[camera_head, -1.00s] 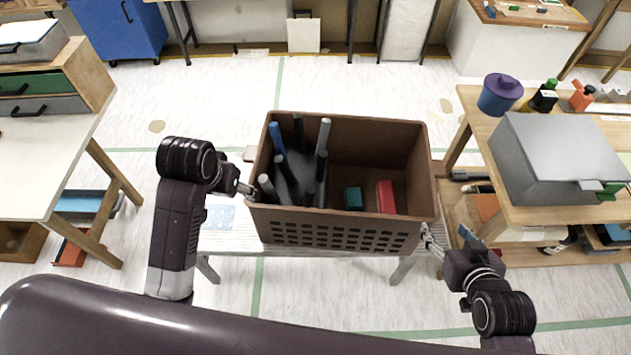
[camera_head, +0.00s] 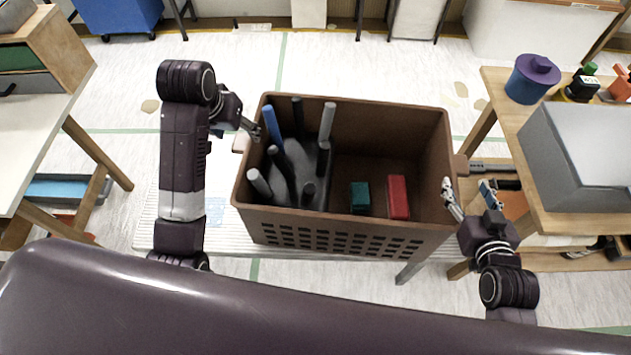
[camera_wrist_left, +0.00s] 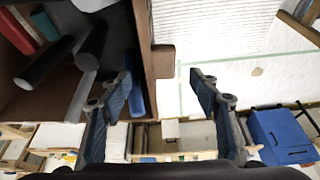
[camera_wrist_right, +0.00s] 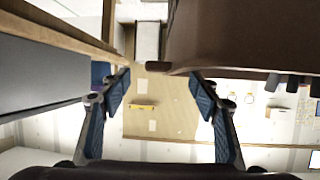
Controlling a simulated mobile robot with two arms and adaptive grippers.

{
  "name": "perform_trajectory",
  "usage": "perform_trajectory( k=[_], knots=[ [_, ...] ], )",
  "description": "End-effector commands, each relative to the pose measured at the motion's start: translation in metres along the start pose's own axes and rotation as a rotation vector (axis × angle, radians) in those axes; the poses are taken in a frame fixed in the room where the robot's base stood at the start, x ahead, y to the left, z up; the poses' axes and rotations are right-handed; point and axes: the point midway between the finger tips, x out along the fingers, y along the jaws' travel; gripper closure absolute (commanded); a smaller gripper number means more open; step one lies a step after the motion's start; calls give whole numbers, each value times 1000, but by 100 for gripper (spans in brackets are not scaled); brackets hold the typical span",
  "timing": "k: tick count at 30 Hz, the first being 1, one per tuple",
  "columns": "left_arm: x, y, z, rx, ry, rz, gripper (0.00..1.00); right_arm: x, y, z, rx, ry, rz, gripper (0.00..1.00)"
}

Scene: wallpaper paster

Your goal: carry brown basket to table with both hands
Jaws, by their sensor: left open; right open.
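The brown basket (camera_head: 345,232) sits on a low white slatted bench (camera_head: 150,225). It holds several dark, grey and blue rolls, a teal block (camera_head: 360,197) and a red block (camera_head: 398,197). My left gripper (camera_head: 256,132) is open at the basket's left side, by its side handle (camera_head: 240,144). In the left wrist view the basket wall (camera_wrist_left: 147,55) and a handle (camera_wrist_left: 163,61) lie ahead of the fingers. My right gripper (camera_head: 448,190) is open at the right wall, near the right handle (camera_head: 460,168). That handle (camera_wrist_right: 158,66) lies between the fingers' lines in the right wrist view, apart from them.
A wooden table (camera_head: 497,85) on the right carries a purple pot (camera_head: 532,80), bottles and a large grey box (camera_head: 585,160). A pale-topped table (camera_head: 30,150) stands on the left. The floor behind the basket is mostly clear.

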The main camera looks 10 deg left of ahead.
Motion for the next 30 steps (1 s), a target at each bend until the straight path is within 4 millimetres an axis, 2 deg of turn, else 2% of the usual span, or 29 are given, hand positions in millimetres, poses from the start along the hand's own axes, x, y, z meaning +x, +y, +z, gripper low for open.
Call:
perform_trajectory(
  k=[9,15,26,30],
  knots=[
    [48,0,2,0,-4,0,44,48,0,-1,0,2,0,44],
    [68,0,1,0,-3,0,44,68,0,0,0,0,0,44],
    [72,0,1,0,0,0,44,72,0,0,0,-1,0,44],
    [72,0,1,0,0,0,58,72,0,0,0,-1,0,58]
  ],
)
